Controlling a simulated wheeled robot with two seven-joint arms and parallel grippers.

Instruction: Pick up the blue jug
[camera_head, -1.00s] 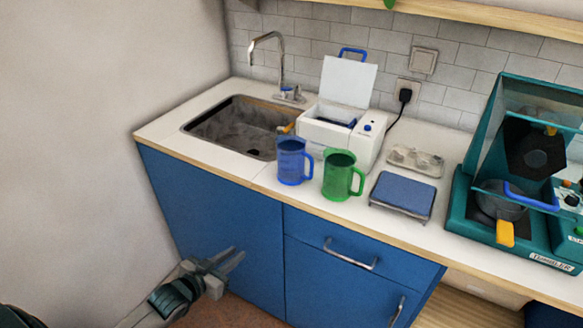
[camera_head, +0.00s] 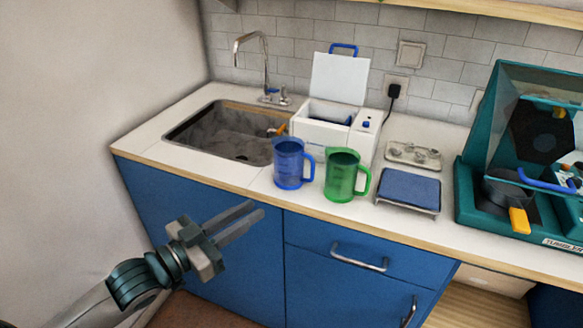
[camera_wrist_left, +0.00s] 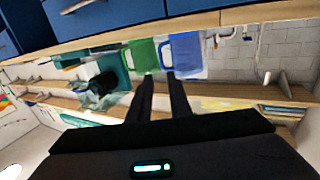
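The blue jug (camera_head: 287,165) stands upright on the white counter in front of the sink, its handle on the right. In the left wrist view, which is turned over, the blue jug (camera_wrist_left: 187,57) shows beyond the fingertips. The green jug (camera_head: 341,176) stands just right of it and also shows in the wrist view (camera_wrist_left: 144,56). My left gripper (camera_head: 256,210) is open and empty, in front of the blue cabinet, below and left of the blue jug, apart from it. A gap shows between its fingers in the wrist view (camera_wrist_left: 162,77). My right gripper is out of view.
The sink (camera_head: 222,135) lies behind and left of the jugs. A white box with a raised lid (camera_head: 322,122) stands behind them. A blue-topped scale (camera_head: 408,190) and a metal tray (camera_head: 413,155) are to the right. The counter's front edge lies between gripper and jugs.

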